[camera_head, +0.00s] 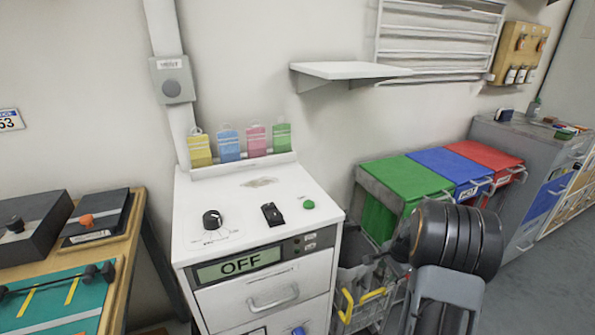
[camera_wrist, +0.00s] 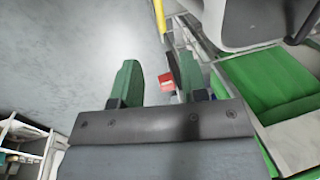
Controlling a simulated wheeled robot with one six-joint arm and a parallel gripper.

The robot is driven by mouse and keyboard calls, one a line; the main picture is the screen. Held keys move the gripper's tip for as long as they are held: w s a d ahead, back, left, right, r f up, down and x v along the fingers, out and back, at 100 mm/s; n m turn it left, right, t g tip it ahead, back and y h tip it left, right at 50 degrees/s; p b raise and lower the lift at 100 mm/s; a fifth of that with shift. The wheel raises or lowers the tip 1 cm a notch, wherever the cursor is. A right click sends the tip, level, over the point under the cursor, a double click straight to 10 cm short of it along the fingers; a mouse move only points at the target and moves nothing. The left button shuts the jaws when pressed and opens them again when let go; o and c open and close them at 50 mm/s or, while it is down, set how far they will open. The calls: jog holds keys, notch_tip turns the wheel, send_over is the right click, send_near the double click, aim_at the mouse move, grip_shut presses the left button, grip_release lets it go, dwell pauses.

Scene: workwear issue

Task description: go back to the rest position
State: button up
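My gripper (camera_wrist: 157,78) shows in the wrist view with its two green fingers apart. Nothing spans the gap between them. A small red object (camera_wrist: 166,79) shows in the gap near the right finger and seems to lie beyond it, not touching both fingers. In the head view, dark rounded parts of my own arm stand at the lower right, in front of the coloured bins. The gripper itself cannot be made out there.
A white cabinet (camera_head: 240,205) with an OFF display (camera_head: 238,265) stands in the middle. Left is a bench (camera_head: 122,262). Right are green (camera_head: 405,178), blue (camera_head: 455,166) and red (camera_head: 487,156) bins, a wire cart (camera_head: 362,295) and a grey cabinet (camera_head: 510,145). Floor shows at far right.

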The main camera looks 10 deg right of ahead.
jog(key=s+a+r+n+p, duration=0.5)
jog(key=a+r, duration=0.3)
jog(key=r, duration=0.3)
jog(key=s+a+r+n+t+p, duration=0.1)
jog(key=s+a+r+n+p, duration=0.4)
jog(key=r, duration=0.7)
jog(key=s+a+r+n+p, duration=0.5)
jog(key=a+r+p, duration=0.4)
jog(key=a+r, duration=0.2)
jog(key=shift+a+r+n, duration=0.15)
jog(key=shift+r+n, duration=0.45)
jog(key=shift+r, duration=0.15)
